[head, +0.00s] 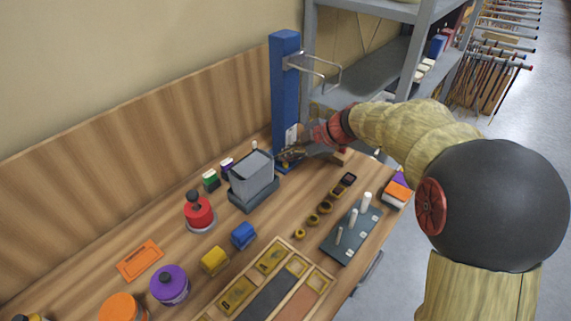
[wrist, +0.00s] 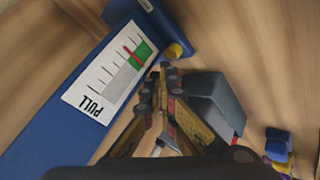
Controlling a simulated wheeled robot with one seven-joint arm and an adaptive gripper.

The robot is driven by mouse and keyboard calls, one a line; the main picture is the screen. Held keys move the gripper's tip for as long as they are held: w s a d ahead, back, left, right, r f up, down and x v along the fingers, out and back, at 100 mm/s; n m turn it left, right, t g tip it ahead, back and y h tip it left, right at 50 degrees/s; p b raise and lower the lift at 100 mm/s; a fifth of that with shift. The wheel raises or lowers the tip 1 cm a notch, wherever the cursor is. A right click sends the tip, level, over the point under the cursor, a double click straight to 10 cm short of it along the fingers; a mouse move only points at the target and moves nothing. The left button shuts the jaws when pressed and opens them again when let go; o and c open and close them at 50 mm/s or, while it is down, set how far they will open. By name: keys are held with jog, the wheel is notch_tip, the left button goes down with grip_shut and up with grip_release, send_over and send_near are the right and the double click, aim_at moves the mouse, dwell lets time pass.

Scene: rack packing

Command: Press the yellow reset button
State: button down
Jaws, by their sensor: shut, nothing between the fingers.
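The yellow reset button (wrist: 178,49) shows in the wrist view on the foot of the blue post (wrist: 60,125), just beyond my fingertips. My gripper (wrist: 166,70) is shut and empty, its tips pointing toward the button. I cannot tell whether they touch it. In the head view my gripper (head: 284,156) is low at the front of the blue post (head: 285,80), and the button cannot be made out. The post carries a white scale marked PULL (wrist: 92,98), with a red pointer at the green band.
A grey bin (head: 252,178) stands close beside my gripper. A metal handle (head: 318,66) sticks out from the post above it. A pegged dark plate (head: 352,232), a black-knobbed red weight (head: 198,212) and blue and yellow blocks lie nearer. Grey shelving (head: 375,75) stands behind.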

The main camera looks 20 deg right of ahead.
aim_at(285, 166)
jog(key=shift+f, duration=0.1)
jog(key=shift+f, duration=0.25)
jog(key=shift+f, duration=0.5)
dwell(0.9)
jog(key=shift+r, duration=0.9)
jog(key=shift+r, duration=2.5)
